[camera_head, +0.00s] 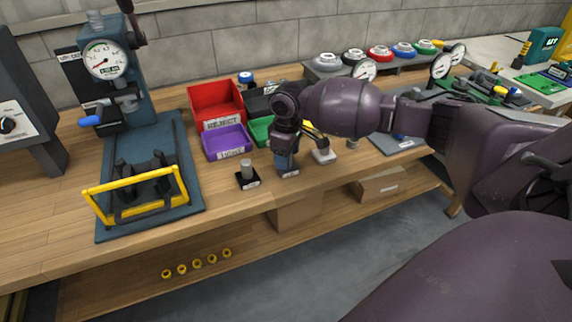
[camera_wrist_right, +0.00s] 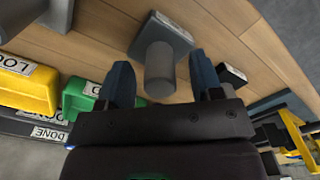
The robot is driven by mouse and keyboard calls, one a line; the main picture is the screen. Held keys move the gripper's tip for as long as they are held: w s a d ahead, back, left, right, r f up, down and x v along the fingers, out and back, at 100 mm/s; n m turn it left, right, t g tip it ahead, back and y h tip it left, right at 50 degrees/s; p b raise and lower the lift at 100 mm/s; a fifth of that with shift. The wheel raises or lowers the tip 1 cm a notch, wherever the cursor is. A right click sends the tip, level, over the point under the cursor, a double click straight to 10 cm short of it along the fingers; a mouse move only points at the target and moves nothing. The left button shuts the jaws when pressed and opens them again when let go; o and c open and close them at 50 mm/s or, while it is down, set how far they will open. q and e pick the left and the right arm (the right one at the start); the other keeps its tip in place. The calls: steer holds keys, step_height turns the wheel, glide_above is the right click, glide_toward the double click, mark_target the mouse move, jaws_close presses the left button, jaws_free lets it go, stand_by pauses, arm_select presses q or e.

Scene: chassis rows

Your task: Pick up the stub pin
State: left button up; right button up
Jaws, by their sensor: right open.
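A short grey cylindrical pin (camera_wrist_right: 160,68) stands on a grey base with a label in the right wrist view. I take it for the stub pin, though I cannot read the label. My right gripper (camera_head: 286,160) is open above this stand at the front of the bench. In the head view the gripper hides most of this pin. Another grey pin (camera_head: 247,168) stands on a black labelled base to the left. My left gripper is not in view.
Behind are a purple bin (camera_head: 226,154), a red reject bin (camera_head: 215,113) and a green bin (camera_head: 259,130). A press with a yellow handle frame (camera_head: 133,215) stands left. Bare wood lies between.

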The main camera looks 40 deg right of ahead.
steer(key=shift+r, duration=0.2)
jaws_close()
